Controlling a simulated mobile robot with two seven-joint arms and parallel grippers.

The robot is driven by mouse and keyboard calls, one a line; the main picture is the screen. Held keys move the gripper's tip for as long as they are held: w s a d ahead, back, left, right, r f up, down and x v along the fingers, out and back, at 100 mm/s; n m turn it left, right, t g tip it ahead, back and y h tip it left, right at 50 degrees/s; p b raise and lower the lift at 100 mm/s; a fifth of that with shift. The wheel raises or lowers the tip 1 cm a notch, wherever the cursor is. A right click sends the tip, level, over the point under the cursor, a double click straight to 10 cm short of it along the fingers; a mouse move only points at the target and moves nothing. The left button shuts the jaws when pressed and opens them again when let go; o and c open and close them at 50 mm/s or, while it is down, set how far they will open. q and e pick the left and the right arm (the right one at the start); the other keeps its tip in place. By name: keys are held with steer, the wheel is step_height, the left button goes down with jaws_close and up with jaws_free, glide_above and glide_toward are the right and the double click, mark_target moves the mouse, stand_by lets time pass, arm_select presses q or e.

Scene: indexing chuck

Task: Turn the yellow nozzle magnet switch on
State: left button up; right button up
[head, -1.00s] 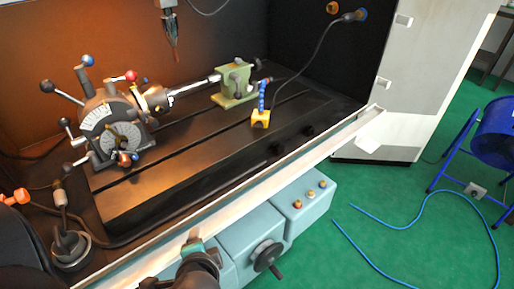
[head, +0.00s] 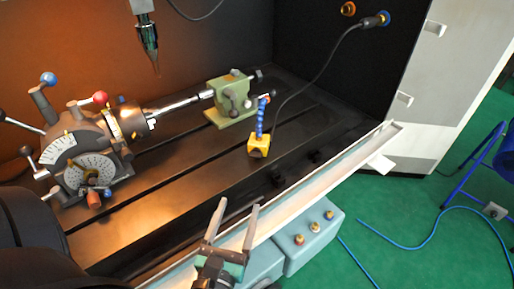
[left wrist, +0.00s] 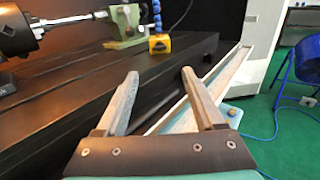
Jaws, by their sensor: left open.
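The yellow magnet base (head: 258,146) stands upright on the black slotted machine table, with a blue segmented nozzle (head: 260,116) rising from it to an orange tip. It also shows in the left wrist view (left wrist: 159,44), beyond the fingertips. Its switch is too small to make out. My left gripper (head: 234,204) is open and empty over the front edge of the machine, nearer than the yellow base and apart from it. Its two fingers also show in the left wrist view (left wrist: 156,76). My right gripper is not in view.
The indexing chuck (head: 85,155) with ball-ended levers stands at the left of the table. A green tailstock (head: 231,99) stands behind the base. A tool spindle (head: 147,40) hangs above. A black cable arcs behind the nozzle.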

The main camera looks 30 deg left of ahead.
mark_target(255, 157)
arm_select(q)
steer(key=p+x, duration=0.1)
steer(key=x, duration=1.1)
steer(key=shift+w+a+p, duration=0.2)
steer(key=shift+w+p, duration=0.05)
steer(key=shift+p, duration=0.1)
steer(key=shift+w+a, duration=0.2)
steer(key=shift+w, duration=0.65)
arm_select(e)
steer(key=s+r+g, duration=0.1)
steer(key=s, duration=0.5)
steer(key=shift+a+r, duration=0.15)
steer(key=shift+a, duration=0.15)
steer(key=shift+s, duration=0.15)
arm_select(q)
steer(key=shift+c, duration=0.2)
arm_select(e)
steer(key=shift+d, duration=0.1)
